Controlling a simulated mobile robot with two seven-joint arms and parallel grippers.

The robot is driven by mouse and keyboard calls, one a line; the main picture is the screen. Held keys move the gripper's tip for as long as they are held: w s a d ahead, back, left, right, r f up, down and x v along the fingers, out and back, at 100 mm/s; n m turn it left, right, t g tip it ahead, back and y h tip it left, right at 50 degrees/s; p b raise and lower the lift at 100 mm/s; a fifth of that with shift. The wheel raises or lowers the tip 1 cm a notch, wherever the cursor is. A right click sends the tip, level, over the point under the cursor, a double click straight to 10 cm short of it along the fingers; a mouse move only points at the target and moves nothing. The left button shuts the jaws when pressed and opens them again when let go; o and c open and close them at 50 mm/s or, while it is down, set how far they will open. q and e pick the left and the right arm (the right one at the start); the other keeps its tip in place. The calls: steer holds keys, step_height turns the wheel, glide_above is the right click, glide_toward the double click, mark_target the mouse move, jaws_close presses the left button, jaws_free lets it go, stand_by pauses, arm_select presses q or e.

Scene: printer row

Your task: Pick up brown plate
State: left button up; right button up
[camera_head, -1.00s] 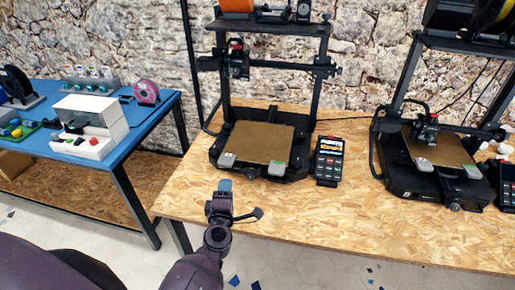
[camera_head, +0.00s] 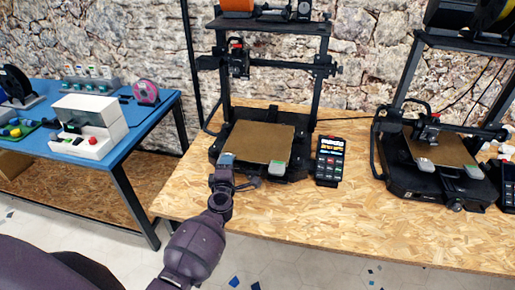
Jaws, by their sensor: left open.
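A brown plate (camera_head: 262,141) lies flat on the bed of the black 3D printer (camera_head: 297,166) at the middle of the wooden table. A second brown plate (camera_head: 442,150) lies on the printer at the right. My left gripper (camera_head: 226,162) is open at the front left corner of the middle printer's plate. It hides that corner and its grey clip. I cannot tell whether the fingers touch the plate. A green-topped grey clip (camera_head: 277,167) shows at the plate's front right corner. My right gripper is not in view.
A black control screen (camera_head: 329,160) stands right of the middle printer. The printer's upright frame (camera_head: 316,85) and print head (camera_head: 238,62) rise behind the plate. The front of the wooden table (camera_head: 340,220) is clear. A blue table (camera_head: 150,117) stands at the left.

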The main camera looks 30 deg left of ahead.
arm_select(q)
steer(key=shift+w+a, duration=0.2)
steer(key=shift+w, duration=0.15)
jaws_close()
steer(key=shift+r, duration=0.15)
